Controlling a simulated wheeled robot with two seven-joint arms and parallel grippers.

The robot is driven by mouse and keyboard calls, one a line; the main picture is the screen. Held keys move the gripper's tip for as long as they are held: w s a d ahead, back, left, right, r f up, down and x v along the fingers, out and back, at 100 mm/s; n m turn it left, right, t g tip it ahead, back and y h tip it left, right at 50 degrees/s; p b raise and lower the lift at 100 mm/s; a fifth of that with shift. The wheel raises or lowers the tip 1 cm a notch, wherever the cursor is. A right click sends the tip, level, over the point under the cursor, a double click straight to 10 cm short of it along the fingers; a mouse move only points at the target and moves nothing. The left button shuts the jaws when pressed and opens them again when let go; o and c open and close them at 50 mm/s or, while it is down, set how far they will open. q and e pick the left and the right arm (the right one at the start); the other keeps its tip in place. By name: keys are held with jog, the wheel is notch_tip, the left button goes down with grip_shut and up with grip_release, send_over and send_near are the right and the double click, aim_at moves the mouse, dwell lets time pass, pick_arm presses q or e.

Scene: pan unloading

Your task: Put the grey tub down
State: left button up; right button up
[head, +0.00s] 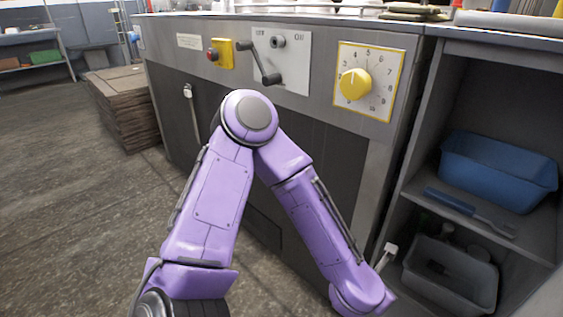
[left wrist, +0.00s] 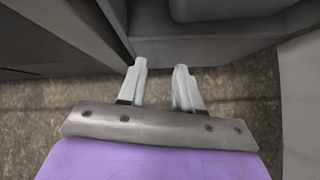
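The grey tub (head: 462,297) sits on the lower shelf of the open unit at the right in the head view. Its inside is dark, and I cannot make out clearly what is in it. My left gripper (head: 388,256) is just left of the tub, apart from it, by the shelf's front left side. In the left wrist view my left gripper (left wrist: 160,72) has its two pale fingers apart with nothing between them. A rounded grey surface at that view's top edge looks like the tub (left wrist: 225,8). My right gripper is in neither view.
A blue tub (head: 498,172) and a blue-handled tool (head: 470,211) lie on the shelf above. A machine with a yellow dial (head: 355,84) and a crank stands left of the shelves. Stacked brown sheets (head: 125,110) stand farther left. The floor at left is clear.

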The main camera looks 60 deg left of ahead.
pick_arm(q)
jog(key=s+a+f+m+g+y, duration=0.1)
jog(key=s+a+f+m+g, duration=0.2)
jog(key=s+f+m, duration=0.7)
jog(key=s+a+f+m+g, duration=0.3)
jog(key=s+a+f+m, duration=0.3)
jog(key=s+f+m, duration=0.4)
jog(key=s+m, duration=0.5)
jog(key=m, duration=0.4)
jog(key=shift+s+m+y, duration=0.25)
jog(key=shift+m+y, duration=0.05)
jog(key=shift+y, duration=0.1)
